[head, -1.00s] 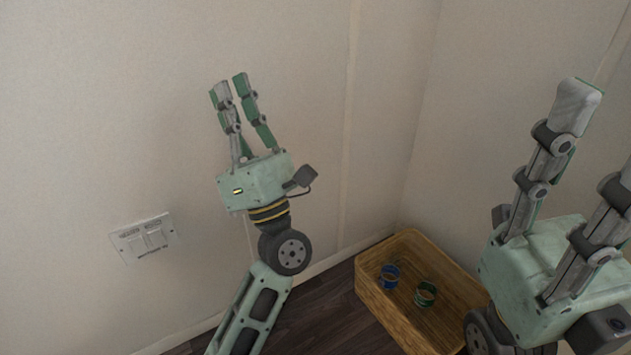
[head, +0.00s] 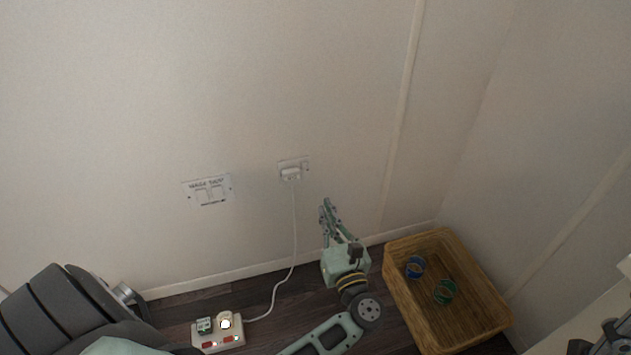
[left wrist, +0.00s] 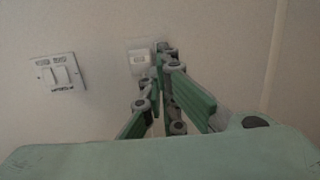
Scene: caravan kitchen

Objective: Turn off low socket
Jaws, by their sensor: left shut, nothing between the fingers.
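The low wall socket (head: 304,164) is a small white plate with a white plug (head: 290,174) in it and a white cable hanging down. My left gripper (head: 328,207) is below and slightly right of it in the head view, fingers pointing up, shut and empty. In the left wrist view the shut fingertips (left wrist: 164,50) overlap the right side of the socket (left wrist: 138,43) and hide its switch side. The plug (left wrist: 139,65) shows left of the fingers. I cannot tell whether they touch. Only a dark bit at the lower right edge may be my right gripper.
A double switch plate (head: 208,190) is on the wall to the left. A power strip (head: 217,332) with red switches lies on the floor, joined to the cable. A wicker basket (head: 480,306) with blue and green rings stands at right.

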